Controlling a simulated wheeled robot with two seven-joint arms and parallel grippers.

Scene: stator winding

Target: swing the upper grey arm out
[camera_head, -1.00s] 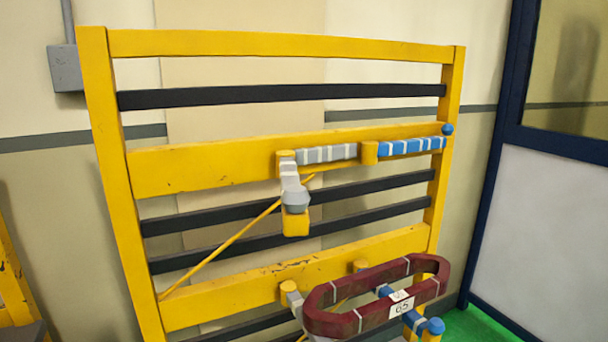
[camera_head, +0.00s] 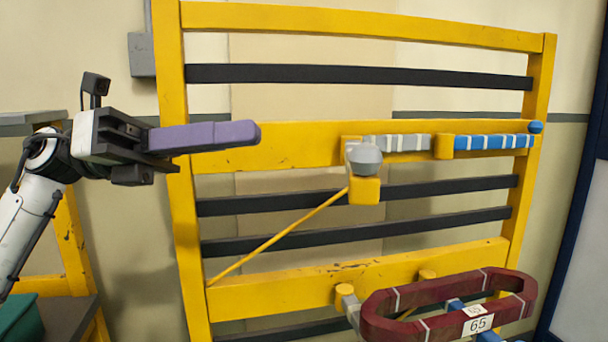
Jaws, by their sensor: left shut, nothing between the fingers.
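The upper grey arm (camera_head: 395,142) is wrapped with white bands and runs along the upper yellow beam of the rack, left of the upper blue arm (camera_head: 490,142). A grey knobbed end (camera_head: 364,158) points toward me above a yellow block, at the grey arm's left end. My left gripper (camera_head: 252,133) is at the left of the head view, with long purple fingers shut together and empty. Its tips are in front of the upper beam, left of the grey knob and apart from it in the picture. My right gripper is out of view.
A dark red coil (camera_head: 380,327) marked 65 rests on the lower arms at the bottom right. A yellow diagonal brace (camera_head: 280,238) runs up to the block below the knob. Dark bars cross the yellow rack (camera_head: 172,180). A green box (camera_head: 20,318) sits at the lower left.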

